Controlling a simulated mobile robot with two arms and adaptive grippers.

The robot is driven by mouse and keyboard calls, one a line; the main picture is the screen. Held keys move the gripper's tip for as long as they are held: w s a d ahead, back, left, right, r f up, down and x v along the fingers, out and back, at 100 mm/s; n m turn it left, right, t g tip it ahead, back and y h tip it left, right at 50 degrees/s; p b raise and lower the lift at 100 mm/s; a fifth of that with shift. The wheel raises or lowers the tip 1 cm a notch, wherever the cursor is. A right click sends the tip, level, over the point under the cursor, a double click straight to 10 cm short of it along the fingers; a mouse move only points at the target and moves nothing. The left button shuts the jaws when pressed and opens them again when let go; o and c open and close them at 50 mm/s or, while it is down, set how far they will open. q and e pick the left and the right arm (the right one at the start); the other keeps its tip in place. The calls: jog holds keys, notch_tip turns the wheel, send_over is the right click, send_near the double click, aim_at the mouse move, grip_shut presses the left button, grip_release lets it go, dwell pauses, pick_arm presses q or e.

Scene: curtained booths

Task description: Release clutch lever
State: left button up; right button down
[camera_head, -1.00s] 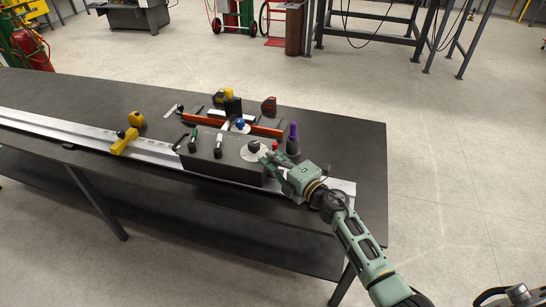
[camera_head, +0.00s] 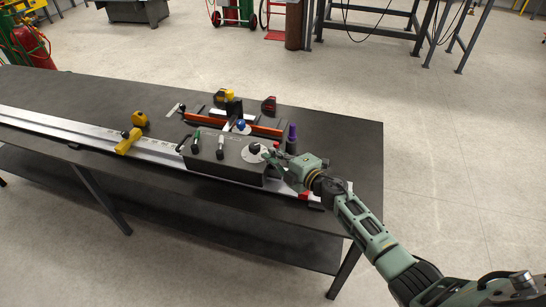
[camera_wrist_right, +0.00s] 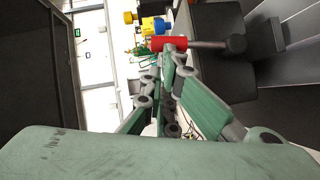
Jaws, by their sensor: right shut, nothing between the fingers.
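A grey control box (camera_head: 228,172) stands on the rail at the table's right end. Its front has levers with a green knob (camera_head: 196,134) and a white knob (camera_head: 220,140), and a black knob on a round dial (camera_head: 254,150). A red part (camera_head: 304,195) shows low at the box's right end, below my right gripper (camera_head: 270,156). In the right wrist view, a red handle (camera_wrist_right: 170,43) on a dark rod lies just beyond the fingertips. I cannot tell for certain that it is the clutch lever. My right gripper is shut and empty. My left gripper is out of view.
A purple-topped bottle (camera_head: 292,135) stands behind the gripper. An orange rail (camera_head: 262,130) runs behind the box. The dark table (camera_head: 345,150) is clear at right.

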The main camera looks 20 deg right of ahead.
pick_arm(q)
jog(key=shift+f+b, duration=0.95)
jog(key=shift+b, duration=0.35)
pick_arm(e)
jog(key=w+d, duration=0.3)
jog(key=w, duration=0.2)
jog(key=shift+w+d, duration=0.15)
jog(key=shift+d, duration=0.1)
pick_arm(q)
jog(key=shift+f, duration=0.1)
pick_arm(e)
jog(key=shift+w+d, duration=0.15)
